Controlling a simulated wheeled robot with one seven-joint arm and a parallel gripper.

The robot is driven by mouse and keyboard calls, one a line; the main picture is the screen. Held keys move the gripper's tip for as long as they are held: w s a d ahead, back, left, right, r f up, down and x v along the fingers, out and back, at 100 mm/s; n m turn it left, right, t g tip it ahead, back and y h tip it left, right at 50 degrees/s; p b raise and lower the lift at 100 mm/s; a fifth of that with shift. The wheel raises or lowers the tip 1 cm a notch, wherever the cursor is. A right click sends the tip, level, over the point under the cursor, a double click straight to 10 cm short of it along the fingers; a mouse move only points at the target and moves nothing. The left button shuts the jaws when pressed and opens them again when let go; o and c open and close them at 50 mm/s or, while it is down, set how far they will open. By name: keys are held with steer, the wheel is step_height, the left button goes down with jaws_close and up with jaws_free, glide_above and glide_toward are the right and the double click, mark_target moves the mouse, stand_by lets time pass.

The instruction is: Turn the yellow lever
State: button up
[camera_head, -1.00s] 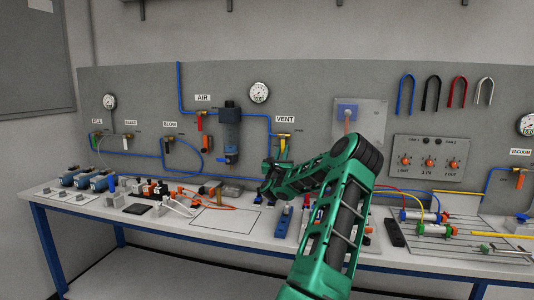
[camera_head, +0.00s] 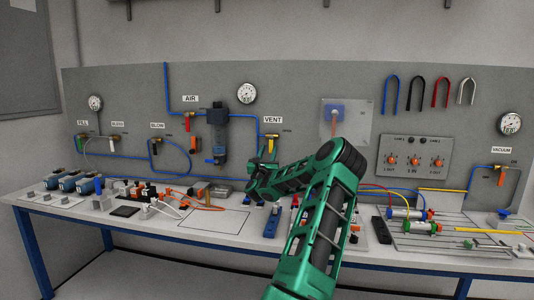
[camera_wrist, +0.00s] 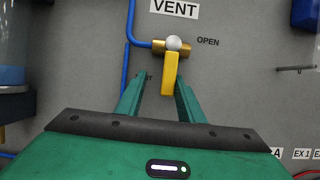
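The yellow lever (camera_wrist: 169,75) hangs down from a brass valve with a round silver knob (camera_wrist: 174,43), below the VENT label (camera_wrist: 174,8). In the head view the lever (camera_head: 272,143) is small and partly behind my gripper. My gripper (camera_wrist: 160,92) is open, with one green finger on each side of the lever's lower part in the wrist view. A gap shows between each finger and the lever. I cannot tell exactly how deep the lever sits between the fingertips.
A blue pipe (camera_wrist: 130,45) runs down the panel left of the lever. A blue filter unit (camera_head: 219,140) stands out to the left. The workbench (camera_head: 215,222) below carries several fittings and tubes. A control box (camera_head: 414,157) is on the panel to the right.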

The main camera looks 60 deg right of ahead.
steer(key=shift+s, duration=0.1)
steer(key=v, duration=1)
steer(key=shift+a+f, duration=0.25)
steer(key=shift+a, duration=0.1)
